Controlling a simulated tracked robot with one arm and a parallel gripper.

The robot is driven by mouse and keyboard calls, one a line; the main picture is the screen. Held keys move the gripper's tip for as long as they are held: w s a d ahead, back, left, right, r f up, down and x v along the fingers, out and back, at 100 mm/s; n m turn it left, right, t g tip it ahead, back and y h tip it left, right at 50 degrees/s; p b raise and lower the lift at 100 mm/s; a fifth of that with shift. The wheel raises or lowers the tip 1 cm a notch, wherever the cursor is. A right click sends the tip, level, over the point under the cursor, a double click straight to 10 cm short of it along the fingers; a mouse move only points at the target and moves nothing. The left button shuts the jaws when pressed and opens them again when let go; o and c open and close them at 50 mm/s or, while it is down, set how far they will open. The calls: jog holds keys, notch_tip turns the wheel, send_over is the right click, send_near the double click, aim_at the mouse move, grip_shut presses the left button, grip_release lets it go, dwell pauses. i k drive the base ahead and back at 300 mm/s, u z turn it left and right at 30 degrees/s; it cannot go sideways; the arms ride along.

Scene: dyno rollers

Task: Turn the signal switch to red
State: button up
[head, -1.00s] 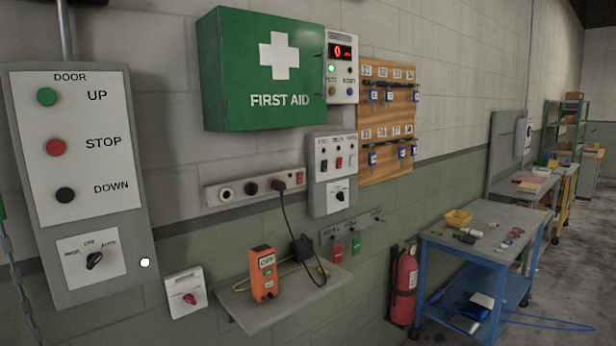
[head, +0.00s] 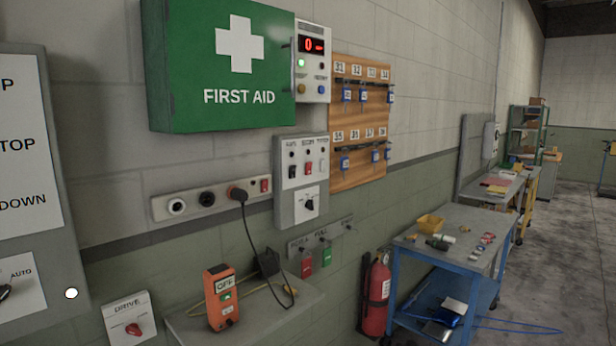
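No switch in view carries a label I can read as "signal". A grey switch box (head: 286,222) on the wall has three small switches, one of them red (head: 308,168). Below them is a black rotary knob (head: 309,204) on a white plate with tiny lettering, too small to read. A red rotary knob (head: 133,329) sits on a white plate marked DRIVE at lower left. At the left edge, a door panel (head: 70,258) shows part of another black knob by the word AUTO. My gripper is not in view.
A shelf (head: 185,325) with an orange OFF device (head: 221,298) juts out at lower left. A socket strip (head: 160,208), first aid box (head: 220,60) and key board (head: 358,120) hang on the wall. A fire extinguisher (head: 375,295) stands beside a blue bench (head: 440,257).

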aim_at(309, 205)
jog(key=z, duration=0.05)
jog(key=i, duration=0.65)
jog(key=u, duration=0.8)
jog(key=k, duration=0.2)
jog(key=z, duration=0.7)
